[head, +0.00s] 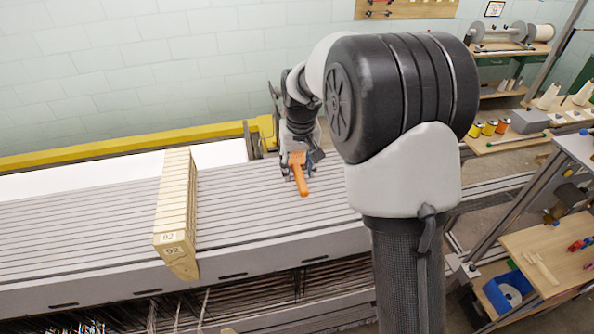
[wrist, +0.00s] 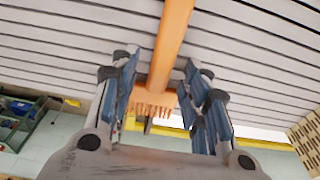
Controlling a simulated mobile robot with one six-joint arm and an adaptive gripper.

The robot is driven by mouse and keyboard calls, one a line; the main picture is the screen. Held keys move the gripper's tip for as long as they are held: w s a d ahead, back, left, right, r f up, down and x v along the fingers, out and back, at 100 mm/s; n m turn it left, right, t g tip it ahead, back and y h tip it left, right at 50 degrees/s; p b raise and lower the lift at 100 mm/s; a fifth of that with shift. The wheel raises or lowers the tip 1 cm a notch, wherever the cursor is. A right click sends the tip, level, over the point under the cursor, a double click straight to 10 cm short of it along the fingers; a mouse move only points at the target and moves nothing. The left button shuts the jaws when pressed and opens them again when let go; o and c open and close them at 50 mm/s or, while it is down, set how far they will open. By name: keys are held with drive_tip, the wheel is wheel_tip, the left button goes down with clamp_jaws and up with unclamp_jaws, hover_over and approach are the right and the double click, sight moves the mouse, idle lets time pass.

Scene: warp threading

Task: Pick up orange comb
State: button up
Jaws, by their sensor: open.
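The orange comb (head: 300,178) shows in the head view at the grey slatted surface, its handle pointing toward the camera. In the wrist view the comb (wrist: 172,38) has its handle running up out of the frame and its toothed head lower down, between the fingers. My gripper (wrist: 160,64) is open, with one blue-padded finger on each side of the comb and visible gaps to both. In the head view my gripper (head: 299,155) is at the comb's far end and partly hides it. I cannot tell whether the comb touches the surface.
The grey slatted surface (head: 100,235) spans the left and middle. A pale wooden block stack (head: 175,205) stands on it, left of the comb. A yellow beam (head: 120,150) runs behind. Shelves with spools (head: 489,128) and a wooden table (head: 545,250) are at the right.

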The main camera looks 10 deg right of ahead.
drive_tip(key=shift+f, duration=0.1)
clamp_jaws()
idle(0.5)
